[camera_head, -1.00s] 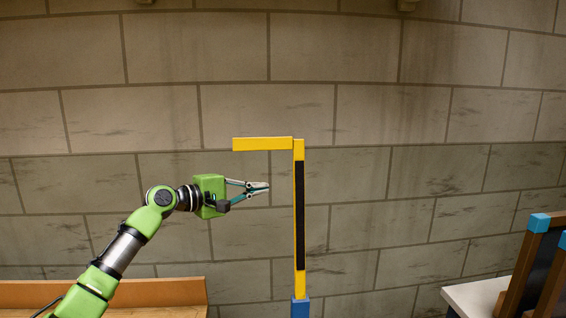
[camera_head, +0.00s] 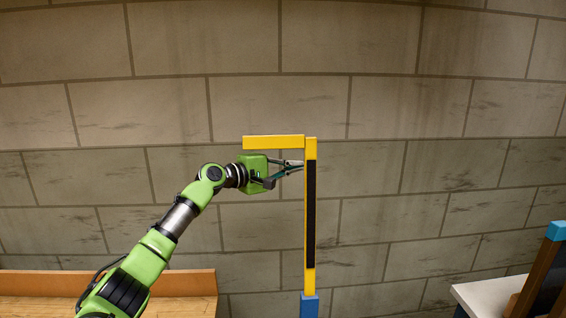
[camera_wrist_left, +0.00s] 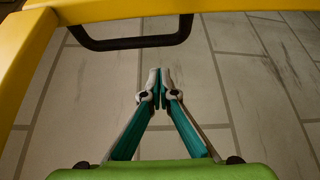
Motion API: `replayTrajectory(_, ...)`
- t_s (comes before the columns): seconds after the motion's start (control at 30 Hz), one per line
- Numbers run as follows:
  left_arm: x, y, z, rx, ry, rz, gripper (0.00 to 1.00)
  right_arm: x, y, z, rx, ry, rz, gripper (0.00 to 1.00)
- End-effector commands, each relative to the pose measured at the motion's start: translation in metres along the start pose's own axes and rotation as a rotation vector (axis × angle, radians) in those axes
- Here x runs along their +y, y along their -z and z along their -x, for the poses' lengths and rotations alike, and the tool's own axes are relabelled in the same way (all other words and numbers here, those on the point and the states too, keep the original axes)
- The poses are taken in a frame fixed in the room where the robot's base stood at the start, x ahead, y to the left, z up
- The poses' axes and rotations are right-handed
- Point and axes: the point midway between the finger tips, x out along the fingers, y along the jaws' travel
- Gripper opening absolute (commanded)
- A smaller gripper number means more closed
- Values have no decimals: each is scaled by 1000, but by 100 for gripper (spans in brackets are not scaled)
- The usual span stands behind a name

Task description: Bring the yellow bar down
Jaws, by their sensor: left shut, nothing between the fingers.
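The yellow bar (camera_head: 273,142) sticks out level to the left from the top of a yellow upright post (camera_head: 311,275). A black strip (camera_head: 311,215) runs along the post. My left gripper (camera_head: 301,167) is just below the bar, close to the post's left side, with its fingers shut and empty. In the left wrist view the closed fingertips (camera_wrist_left: 158,88) point toward a black handle-like bracket (camera_wrist_left: 135,42) under the yellow frame (camera_wrist_left: 120,10). Whether the fingers touch the post cannot be told from the head view. My right gripper is out of view.
The post stands on a blue base (camera_head: 309,305). A wooden bench (camera_head: 150,290) is at the lower left. A pale tabletop (camera_head: 490,293) and a dark wooden frame with a blue corner (camera_head: 556,231) are at the right. A stone block wall fills the back.

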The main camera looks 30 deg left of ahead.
Motion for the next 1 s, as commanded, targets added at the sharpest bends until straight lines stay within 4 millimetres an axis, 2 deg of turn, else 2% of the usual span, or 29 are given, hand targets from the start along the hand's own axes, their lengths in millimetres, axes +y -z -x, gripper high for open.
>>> replayTrajectory(0.2,2,-19,10,2,3,-3,0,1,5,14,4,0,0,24)
replayTrajectory(0.4,0,-29,13,1,3,-3,0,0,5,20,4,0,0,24)
replayTrajectory(0.87,-1,-32,13,1,0,-2,0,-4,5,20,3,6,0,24)
replayTrajectory(1.0,0,-38,12,-1,-9,-19,0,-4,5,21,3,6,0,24)
